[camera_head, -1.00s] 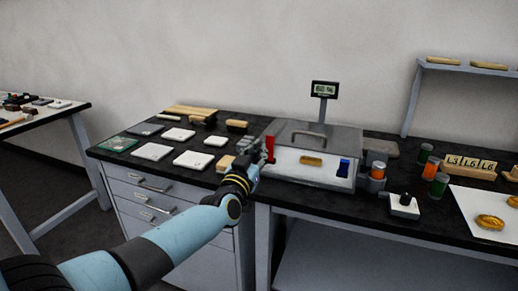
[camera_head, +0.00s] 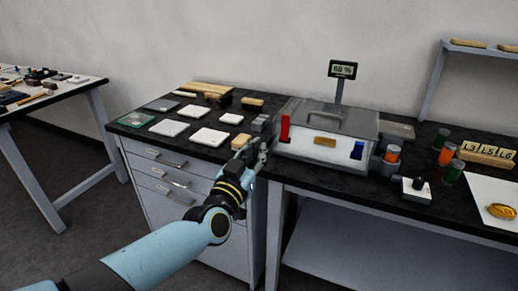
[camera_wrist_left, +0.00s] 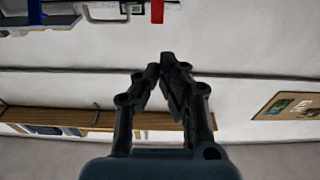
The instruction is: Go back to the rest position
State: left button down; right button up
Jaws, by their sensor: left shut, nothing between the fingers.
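My left gripper (camera_head: 256,153) is at the front edge of the black bench top, just left of the grey and white lidded box (camera_head: 325,130). In the left wrist view the fingers (camera_wrist_left: 163,62) come together at their tips with nothing between them. My left arm reaches in from the lower left of the head view. My right gripper does not show in either view.
White tiles (camera_head: 209,137) and wooden pieces lie left of the box on the black bench (camera_head: 150,151). A display reading 60 % (camera_head: 342,69) stands behind the box. Orange and green jars (camera_head: 446,154) stand to its right. Another table (camera_head: 60,92) is at the far left.

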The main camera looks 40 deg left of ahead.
pick_arm(q)
jog(key=shift+f, duration=0.1)
jog(key=s+d+f+m+g+h+b, duration=0.1)
jog(key=s+f+g+b, duration=0.3)
jog(key=f, duration=0.8)
jog(key=s+d+f+m+g+h+b, duration=0.1)
jog(key=s+f+b, duration=0.1)
jog(key=s+f, duration=0.75)
jog(key=s+d+f+m+g+h+b, duration=0.1)
jog(key=s+f+g+b, duration=0.2)
jog(key=f, duration=1.1)
jog(key=s+f+g, duration=0.3)
jog(key=s+f, duration=0.3)
jog(key=s, duration=0.4)
jog(key=s+f+g+b, duration=0.1)
jog(key=s+f+g, duration=0.2)
jog(key=s+f, duration=0.4)
jog(key=s+f+g+b, duration=0.1)
jog(key=s+f+g, duration=0.3)
jog(key=s, duration=1.1)
notch_tip(320, 180, down, 3)
jog(key=shift+d+r+h, duration=0.15)
jog(key=shift+d+h, duration=0.15)
